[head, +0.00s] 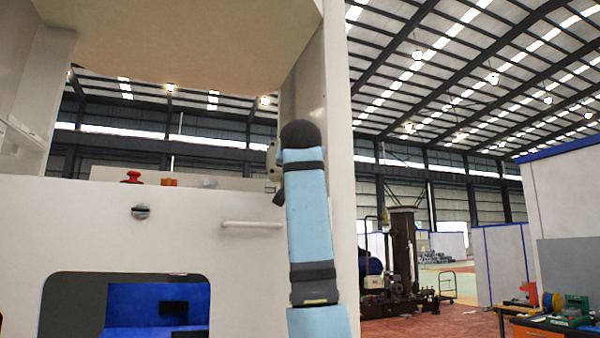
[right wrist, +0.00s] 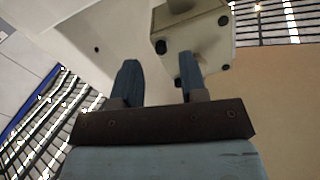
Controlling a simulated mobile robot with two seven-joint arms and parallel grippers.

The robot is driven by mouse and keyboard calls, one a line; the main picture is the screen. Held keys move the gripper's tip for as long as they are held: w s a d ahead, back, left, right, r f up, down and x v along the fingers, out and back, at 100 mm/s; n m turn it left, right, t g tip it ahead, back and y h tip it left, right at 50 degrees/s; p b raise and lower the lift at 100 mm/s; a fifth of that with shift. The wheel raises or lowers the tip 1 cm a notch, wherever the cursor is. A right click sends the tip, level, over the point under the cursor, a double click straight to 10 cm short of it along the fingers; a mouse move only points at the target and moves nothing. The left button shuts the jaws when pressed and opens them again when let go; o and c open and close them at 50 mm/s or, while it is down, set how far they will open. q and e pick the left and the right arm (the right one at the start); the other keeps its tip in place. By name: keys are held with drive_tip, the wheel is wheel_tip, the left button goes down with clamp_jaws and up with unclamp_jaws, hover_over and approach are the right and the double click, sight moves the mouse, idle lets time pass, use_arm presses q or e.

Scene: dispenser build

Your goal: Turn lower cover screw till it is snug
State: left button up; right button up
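In the right wrist view my right gripper (right wrist: 158,78) has its two blue fingers apart with nothing between them. Its right fingertip overlaps the lower edge of a pale box-like cover (right wrist: 202,42). The cover has dark screw heads near its corners, one at the lower right (right wrist: 223,70) and one at the left (right wrist: 160,47). I cannot tell which is the lower cover screw, or whether the fingertip touches the cover. In the head view a small beige box (head: 272,165) shows beside the post, partly hidden by my light blue arm. My left gripper is out of view.
The white machine front (head: 230,240) fills the left of the head view, with a red knob (head: 132,177), a round lock (head: 140,212), a white bar handle (head: 252,225) and a window opening with blue inside. A pale post (head: 338,130) stands behind my arm.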

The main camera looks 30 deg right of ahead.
drive_tip(key=b+v, duration=0.2)
drive_tip(key=v, duration=0.9)
drive_tip(key=shift+b, duration=0.3)
drive_tip(key=shift+w, duration=0.1)
